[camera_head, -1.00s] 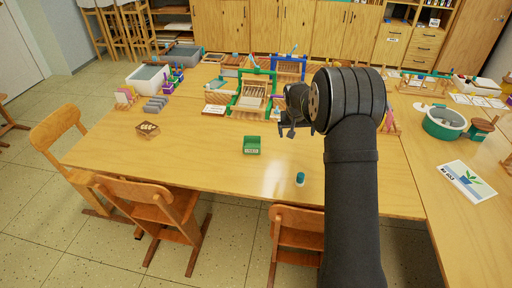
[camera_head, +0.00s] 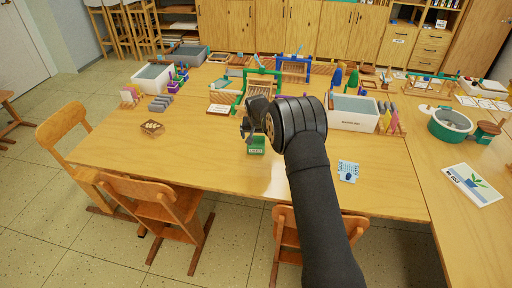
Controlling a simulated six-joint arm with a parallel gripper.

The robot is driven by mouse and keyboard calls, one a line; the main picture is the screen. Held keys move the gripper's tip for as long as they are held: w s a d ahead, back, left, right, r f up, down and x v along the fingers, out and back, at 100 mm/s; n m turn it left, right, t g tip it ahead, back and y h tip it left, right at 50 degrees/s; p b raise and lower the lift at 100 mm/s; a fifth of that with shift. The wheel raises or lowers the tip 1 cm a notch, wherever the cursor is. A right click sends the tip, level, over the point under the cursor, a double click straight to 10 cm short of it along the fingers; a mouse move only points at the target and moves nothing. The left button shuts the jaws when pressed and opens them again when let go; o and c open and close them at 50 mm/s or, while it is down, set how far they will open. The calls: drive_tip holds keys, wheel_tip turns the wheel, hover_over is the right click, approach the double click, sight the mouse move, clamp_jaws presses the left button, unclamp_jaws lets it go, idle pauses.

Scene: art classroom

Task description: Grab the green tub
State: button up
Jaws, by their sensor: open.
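A small green tub (camera_head: 257,149) with a pale label on its front stands on the wooden table near the middle. Its upper left part is partly covered by my gripper in this view. My gripper (camera_head: 246,134) is open, with nothing seen between its fingers. It is in line with the tub's upper left in the picture; I cannot tell how high it is above the tub or whether it touches it. A larger round green basin (camera_head: 448,125) stands far to the right.
Wooden frames, including a green one (camera_head: 262,78), stand behind the tub. A white bin (camera_head: 352,121) is at the back right. A patterned blue card (camera_head: 348,171) lies right of my arm. A brown block (camera_head: 152,127) lies left. The table's front left is clear.

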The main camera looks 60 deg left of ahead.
sight(256, 142)
drive_tip(key=shift+s+x, duration=0.15)
drive_tip(key=shift+x, duration=1.55)
drive_tip(key=shift+s+x, duration=0.2)
drive_tip(key=shift+x, duration=1.45)
drive_tip(key=shift+a, duration=0.15)
drive_tip(key=c, duration=1.1)
